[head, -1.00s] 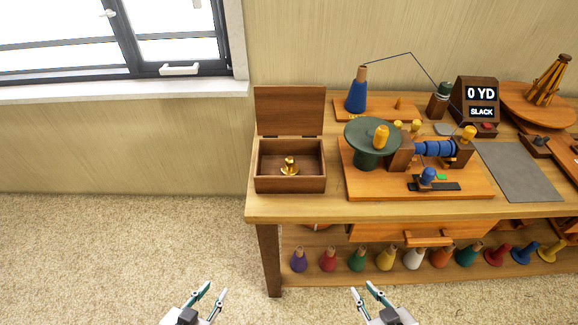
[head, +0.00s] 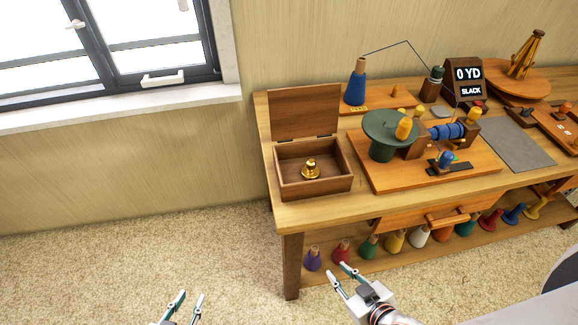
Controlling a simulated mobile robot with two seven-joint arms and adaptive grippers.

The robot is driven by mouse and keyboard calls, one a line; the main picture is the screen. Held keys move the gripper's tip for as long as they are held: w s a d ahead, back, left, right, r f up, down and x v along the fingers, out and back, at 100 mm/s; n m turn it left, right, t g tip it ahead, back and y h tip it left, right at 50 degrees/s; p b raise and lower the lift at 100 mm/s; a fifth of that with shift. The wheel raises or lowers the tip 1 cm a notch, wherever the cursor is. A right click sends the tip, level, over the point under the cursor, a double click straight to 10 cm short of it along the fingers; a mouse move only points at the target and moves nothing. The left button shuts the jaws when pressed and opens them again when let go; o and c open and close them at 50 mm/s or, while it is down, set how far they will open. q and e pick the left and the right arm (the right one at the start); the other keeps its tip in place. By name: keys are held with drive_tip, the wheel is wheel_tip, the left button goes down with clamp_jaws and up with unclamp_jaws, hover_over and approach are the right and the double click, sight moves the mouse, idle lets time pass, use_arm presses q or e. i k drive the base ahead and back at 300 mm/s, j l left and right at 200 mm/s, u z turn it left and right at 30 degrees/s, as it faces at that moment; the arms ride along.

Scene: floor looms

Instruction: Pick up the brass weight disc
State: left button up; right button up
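The brass weight disc (head: 311,170), a small gold piece with a knob on top, sits inside an open wooden box (head: 318,187) at the left end of the workbench. The box's hinged lid (head: 304,113) stands up at the back. My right gripper (head: 340,276) is open and empty, in front of the bench and below the box. My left gripper (head: 188,300) is open and empty at the bottom edge of the view, left of the bench and over the carpet.
Right of the box, a winding device (head: 440,178) with a green round plate (head: 390,128) stands on a wooden board. A blue cone (head: 356,84) stands behind. Several coloured cones line the lower shelf (head: 365,270). A drawer front (head: 425,212) sits under the bench top (head: 310,213).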

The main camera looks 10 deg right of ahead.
sight(309, 172)
drive_tip(key=i+j, duration=0.1)
drive_tip(key=j, duration=0.4)
drive_tip(key=i+j, duration=0.15)
drive_tip(key=j, duration=0.35)
drive_tip(key=j+z, duration=0.1)
drive_tip(key=z, duration=0.35)
drive_tip(key=j+z, duration=0.1)
drive_tip(key=z, duration=0.8)
